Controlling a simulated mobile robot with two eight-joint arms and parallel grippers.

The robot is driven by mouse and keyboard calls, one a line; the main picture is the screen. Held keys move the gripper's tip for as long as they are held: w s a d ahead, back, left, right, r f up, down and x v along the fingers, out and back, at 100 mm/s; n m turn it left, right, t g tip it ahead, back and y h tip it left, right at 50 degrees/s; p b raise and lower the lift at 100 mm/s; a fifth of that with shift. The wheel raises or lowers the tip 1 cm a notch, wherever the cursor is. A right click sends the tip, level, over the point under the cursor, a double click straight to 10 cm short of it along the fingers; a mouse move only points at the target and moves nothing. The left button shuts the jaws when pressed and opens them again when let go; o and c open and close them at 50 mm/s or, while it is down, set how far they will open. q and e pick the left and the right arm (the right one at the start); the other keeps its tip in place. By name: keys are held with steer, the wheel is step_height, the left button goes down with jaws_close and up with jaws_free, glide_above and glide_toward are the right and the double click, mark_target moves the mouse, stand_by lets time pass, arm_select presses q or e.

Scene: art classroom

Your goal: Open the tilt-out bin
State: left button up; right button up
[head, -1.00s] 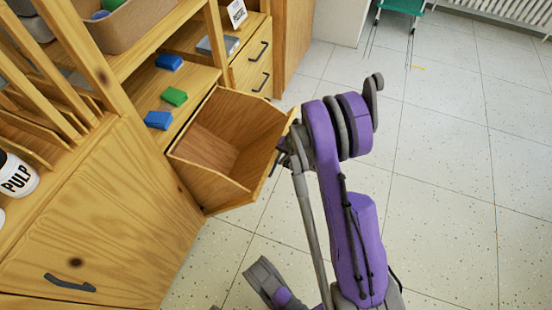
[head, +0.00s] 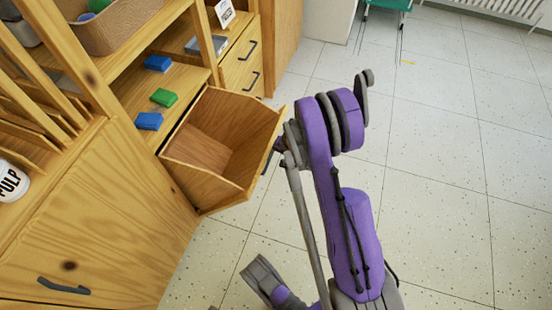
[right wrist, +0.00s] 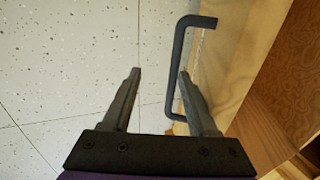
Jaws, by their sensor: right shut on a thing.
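The wooden tilt-out bin (head: 225,150) is tilted far out of the shelf unit, and its empty inside shows from above. Its dark bar handle (right wrist: 178,70) is on the outer face in the right wrist view. My right gripper (head: 279,148) is at that outer face, largely hidden behind my purple arm. In the right wrist view my right gripper (right wrist: 160,75) has the handle bar between its fingers, close by the right finger.
Blue and green blocks (head: 163,97) lie on the shelf behind the bin. A cabinet door (head: 110,220) with a dark handle is to the left, and drawers (head: 240,70) are beyond the bin. The tiled floor (head: 440,180) on the right is clear.

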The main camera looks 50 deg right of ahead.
steer(key=shift+s+a+f, duration=0.1)
steer(key=shift+s+f, duration=0.3)
steer(key=shift+o, duration=0.8)
steer(key=r, duration=0.1)
steer(key=r+p, duration=0.1)
steer(key=r, duration=0.1)
steer(key=shift+d+r+g, duration=0.25)
steer(key=shift+d+g, duration=0.05)
steer(key=v, duration=0.2)
steer(key=p+v, duration=0.1)
steer(key=v, duration=0.1)
steer(key=p+v, duration=0.1)
steer(key=v, duration=0.2)
steer(key=shift+s+f, duration=0.1)
steer(key=shift+s, duration=0.3)
steer(key=shift+c, duration=0.8)
arm_select(q)
step_height(320, 180, up, 3)
steer(key=shift+f, duration=0.15)
arm_select(e)
steer(key=shift+r, duration=0.5)
